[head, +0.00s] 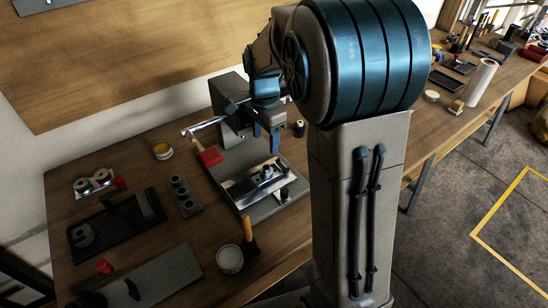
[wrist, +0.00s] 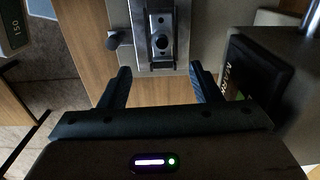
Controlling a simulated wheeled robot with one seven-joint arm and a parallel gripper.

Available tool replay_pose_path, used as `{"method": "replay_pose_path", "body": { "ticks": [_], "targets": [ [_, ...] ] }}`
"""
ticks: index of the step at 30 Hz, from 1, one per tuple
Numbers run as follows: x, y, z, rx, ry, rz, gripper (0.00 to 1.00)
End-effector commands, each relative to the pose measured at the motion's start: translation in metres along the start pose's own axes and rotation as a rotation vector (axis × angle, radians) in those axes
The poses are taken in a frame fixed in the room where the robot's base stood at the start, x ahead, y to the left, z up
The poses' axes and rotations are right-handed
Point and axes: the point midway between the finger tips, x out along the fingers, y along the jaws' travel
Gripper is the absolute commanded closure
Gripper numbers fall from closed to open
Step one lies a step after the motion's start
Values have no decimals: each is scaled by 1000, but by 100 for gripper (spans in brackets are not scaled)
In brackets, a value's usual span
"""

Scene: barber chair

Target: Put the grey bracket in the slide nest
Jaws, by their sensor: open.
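My gripper (head: 266,142) is open and empty, above the back of the fixture beside the press column. In the wrist view its two fingers (wrist: 160,82) stand wide apart, with wood and the slide's near end showing between them. The metal slide (head: 243,190) lies on the grey base plate and also shows in the wrist view (wrist: 142,52). A dark piece with a round feature (wrist: 161,22) sits on the slide; I cannot tell whether it is the nest or the bracket in it. A grey block-like part (head: 150,206), possibly the bracket, is at the black tray.
The press column (head: 229,97) rises behind.

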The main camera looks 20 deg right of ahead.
Motion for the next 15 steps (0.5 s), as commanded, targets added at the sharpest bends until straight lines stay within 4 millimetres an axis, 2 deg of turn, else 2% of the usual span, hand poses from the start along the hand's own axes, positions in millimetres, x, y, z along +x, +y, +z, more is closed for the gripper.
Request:
{"method": "replay_pose_path", "body": {
  "ticks": [5,9,15],
  "targets": [
    [-22,33,11,-195,9,-47,42],
    [-38,75,27,-453,38,-96,42],
    [-47,134,49,-822,111,-142,42]
  ]
}}
